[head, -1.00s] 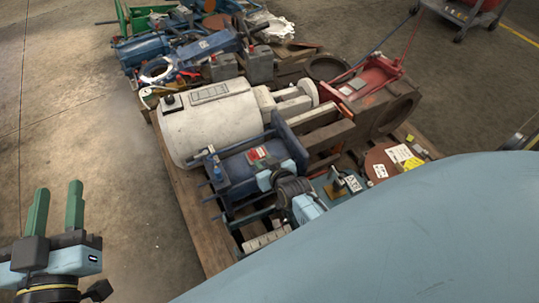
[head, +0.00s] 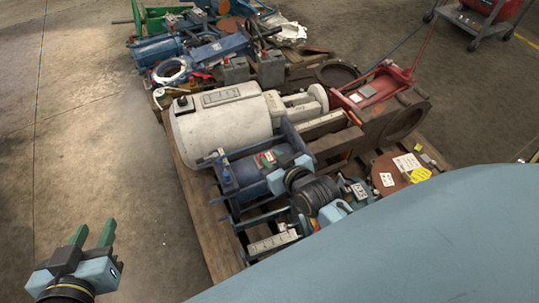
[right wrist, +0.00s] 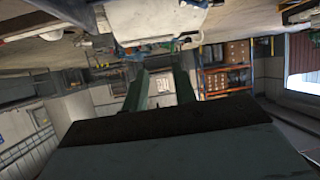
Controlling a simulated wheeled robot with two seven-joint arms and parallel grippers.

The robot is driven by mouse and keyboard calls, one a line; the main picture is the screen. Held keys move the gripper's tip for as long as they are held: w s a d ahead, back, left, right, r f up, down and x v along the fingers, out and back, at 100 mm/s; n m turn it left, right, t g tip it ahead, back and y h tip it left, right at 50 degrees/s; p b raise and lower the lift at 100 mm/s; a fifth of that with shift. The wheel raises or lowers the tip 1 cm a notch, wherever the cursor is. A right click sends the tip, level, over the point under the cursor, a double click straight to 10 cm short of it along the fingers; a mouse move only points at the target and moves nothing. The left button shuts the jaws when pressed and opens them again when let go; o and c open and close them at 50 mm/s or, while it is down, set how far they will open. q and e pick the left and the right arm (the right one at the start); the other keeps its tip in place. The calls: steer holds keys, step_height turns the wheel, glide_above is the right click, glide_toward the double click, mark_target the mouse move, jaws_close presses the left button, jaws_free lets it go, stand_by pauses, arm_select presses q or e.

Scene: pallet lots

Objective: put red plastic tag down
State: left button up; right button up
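A small red patch with a pale mark, probably the red plastic tag (head: 267,158), shows on the blue motor (head: 240,176) in the head view. My right wrist lies just right of it, and greenish finger parts seem to be beside it; contact cannot be told. In the right wrist view my right gripper (right wrist: 160,68) has its two green fingers apart, with no red tag visible between them. My left gripper (head: 93,230) is open and empty over the floor at the lower left.
A white motor (head: 222,125), a red frame (head: 372,88) and a brown disc with labels (head: 400,168) crowd the wooden pallet (head: 205,225). Another loaded pallet stands behind. Bare floor (head: 110,150) lies left. My light-blue body covers the lower right.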

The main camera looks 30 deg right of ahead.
steer(key=s+a+r+y, duration=0.1)
steer(key=s+a+r, duration=0.1)
steer(key=r, duration=0.5)
steer(key=s+a+r+n+y, duration=0.1)
steer(key=s+a+r, duration=0.2)
steer(key=s+r, duration=0.2)
step_height(320, 180, up, 2)
steer(key=shift+s+a+r+n, duration=0.1)
steer(key=shift+s+a+n, duration=0.1)
steer(key=shift+s+n, duration=0.1)
